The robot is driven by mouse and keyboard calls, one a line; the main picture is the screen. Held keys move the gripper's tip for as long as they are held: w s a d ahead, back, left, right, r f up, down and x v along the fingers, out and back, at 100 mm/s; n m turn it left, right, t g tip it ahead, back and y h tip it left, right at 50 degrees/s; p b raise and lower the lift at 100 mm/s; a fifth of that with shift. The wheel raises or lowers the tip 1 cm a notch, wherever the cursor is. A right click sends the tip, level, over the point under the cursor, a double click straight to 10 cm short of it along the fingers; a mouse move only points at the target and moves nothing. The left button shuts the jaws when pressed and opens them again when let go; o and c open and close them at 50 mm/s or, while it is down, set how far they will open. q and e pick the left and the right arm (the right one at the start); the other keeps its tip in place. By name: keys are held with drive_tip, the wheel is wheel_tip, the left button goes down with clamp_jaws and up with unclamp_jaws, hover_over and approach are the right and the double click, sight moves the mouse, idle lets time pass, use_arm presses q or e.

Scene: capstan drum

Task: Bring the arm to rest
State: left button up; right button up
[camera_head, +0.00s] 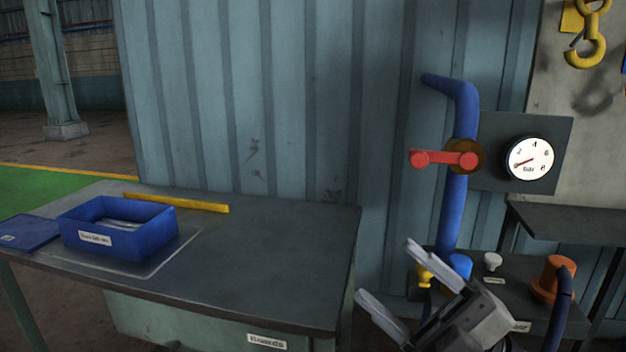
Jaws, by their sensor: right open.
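My right gripper (392,278) is at the lower right of the head view. Its two grey fingers are spread wide, with nothing between them. It hangs in front of the gap right of the dark table and in front of part of the low bench, hiding some of it. My left gripper is not in the head view.
A dark table (290,255) at left holds a blue bin (155,240) and a yellow bar (175,203). A blue pipe (455,205) with a red-handled valve (440,159) and a gauge (530,158) stand behind the gripper. An orange fitting (553,280) sits at right.

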drive_tip(key=w+d+f+m+t+h, duration=0.1)
drive_tip(key=d+f+m+t+h, duration=0.1)
drive_tip(key=f+m+t+h, duration=0.35)
drive_tip(key=w+d+f+m+t+h, duration=0.1)
drive_tip(key=d+f+m+t+h, duration=0.1)
drive_tip(key=f+m+h, duration=0.75)
drive_tip(key=s+f+m+g+h, duration=0.1)
drive_tip(key=s+f+m+g, duration=0.3)
drive_tip(key=f, duration=0.5)
drive_tip(key=s+f+m+g+h, duration=0.2)
drive_tip(key=s+f+m+g, duration=0.2)
drive_tip(key=s+f, duration=0.3)
wheel_tip(320, 180, down, 2)
drive_tip(key=shift+s+m+p, duration=0.3)
drive_tip(key=shift+s+m, duration=0.1)
drive_tip(key=shift+m, duration=0.4)
drive_tip(key=shift+g, duration=0.25)
